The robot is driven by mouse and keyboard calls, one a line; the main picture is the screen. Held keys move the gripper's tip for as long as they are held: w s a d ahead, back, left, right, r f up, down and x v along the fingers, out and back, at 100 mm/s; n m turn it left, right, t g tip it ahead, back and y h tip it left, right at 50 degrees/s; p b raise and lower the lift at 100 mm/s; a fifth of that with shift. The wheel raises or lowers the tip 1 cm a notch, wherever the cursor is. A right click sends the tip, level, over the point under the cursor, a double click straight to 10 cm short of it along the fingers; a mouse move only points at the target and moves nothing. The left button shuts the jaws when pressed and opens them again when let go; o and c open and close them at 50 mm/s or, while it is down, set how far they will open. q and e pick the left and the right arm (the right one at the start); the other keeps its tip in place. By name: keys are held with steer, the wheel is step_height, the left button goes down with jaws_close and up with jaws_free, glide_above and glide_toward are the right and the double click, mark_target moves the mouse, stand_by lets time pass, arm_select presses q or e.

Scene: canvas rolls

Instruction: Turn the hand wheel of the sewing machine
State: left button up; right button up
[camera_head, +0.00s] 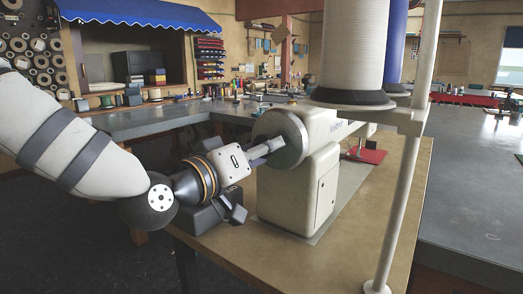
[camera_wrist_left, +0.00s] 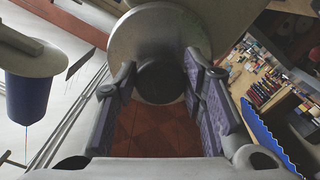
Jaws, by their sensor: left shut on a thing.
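The sewing machine (camera_head: 298,195) is cream-coloured and stands on the tan table top (camera_head: 352,222). My left gripper (camera_head: 268,149) reaches the wheel from the left. The exact contact is partly hidden. My right gripper is not in view.
A large white thread cone (camera_head: 352,50) and a blue one (camera_head: 396,45) stand above the machine on a stand with a pale pole (camera_head: 404,200). Grey worktops (camera_head: 150,121) run behind and to the right.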

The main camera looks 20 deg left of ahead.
arm_select(q)
steer(key=shift+w+r, duration=0.1)
steer(key=shift+r, duration=0.2)
steer(key=o, duration=0.9)
steer(key=shift+o, duration=1.1)
steer(key=shift+f, duration=0.2)
step_height(320, 180, up, 10)
steer(key=shift+r, duration=0.1)
